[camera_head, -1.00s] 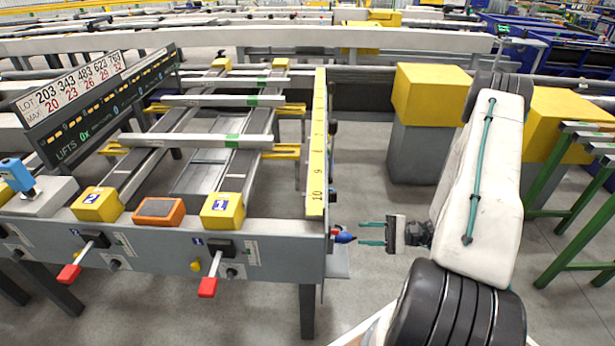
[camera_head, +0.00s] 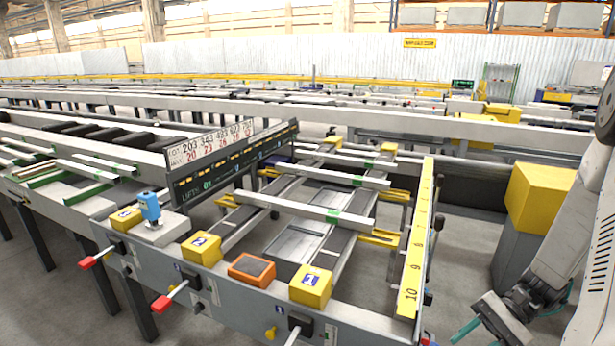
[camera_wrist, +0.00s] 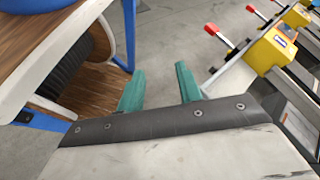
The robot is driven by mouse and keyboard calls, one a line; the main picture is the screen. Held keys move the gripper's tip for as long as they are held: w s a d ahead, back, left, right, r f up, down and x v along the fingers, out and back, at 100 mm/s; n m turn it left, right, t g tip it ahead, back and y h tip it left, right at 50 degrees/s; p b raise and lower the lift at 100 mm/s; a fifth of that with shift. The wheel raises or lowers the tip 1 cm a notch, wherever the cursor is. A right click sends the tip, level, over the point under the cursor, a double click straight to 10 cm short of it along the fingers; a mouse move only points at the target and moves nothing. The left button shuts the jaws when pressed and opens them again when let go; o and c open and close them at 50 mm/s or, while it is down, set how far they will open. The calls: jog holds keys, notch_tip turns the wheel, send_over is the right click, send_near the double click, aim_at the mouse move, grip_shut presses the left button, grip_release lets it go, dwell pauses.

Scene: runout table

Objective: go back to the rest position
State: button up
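My gripper (camera_wrist: 160,88) shows in the wrist view with its two teal fingers apart and nothing between them, over grey floor. In the head view my gripper (camera_head: 506,330) is at the lower right, partly cut off by the frame edge, to the right of the runout table (camera_head: 350,325). It is apart from the table.
The table carries yellow blocks marked 1 (camera_head: 311,287) and 2 (camera_head: 201,248), an orange box (camera_head: 252,269), red-tipped levers (camera_head: 162,303) and a yellow ruler (camera_head: 417,240). A yellow-topped grey post (camera_head: 538,195) stands behind my arm. Bare floor lies between post and table.

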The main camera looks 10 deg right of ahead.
jog(key=s+a+r+n+t+h, duration=0.1)
jog(key=s+a+r+n+h, duration=0.2)
jog(key=r, duration=0.5)
jog(key=s+a+r+n+t+h, duration=0.1)
jog(key=s+a+r+n+h, duration=0.2)
jog(key=r, duration=0.5)
jog(key=s+a+r+n+t+h, duration=0.1)
jog(key=s+a+r+n+h, duration=0.1)
jog(key=a+r+n+h, duration=0.3)
notch_tip(320, 180, up, 3)
jog(key=shift+s+a+f+t+h, duration=0.1)
jog(key=shift+s+a+t+h, duration=0.25)
jog(key=shift+a+h, duration=0.7)
jog(key=shift+a+y, duration=0.2)
jog(key=shift+y, duration=0.05)
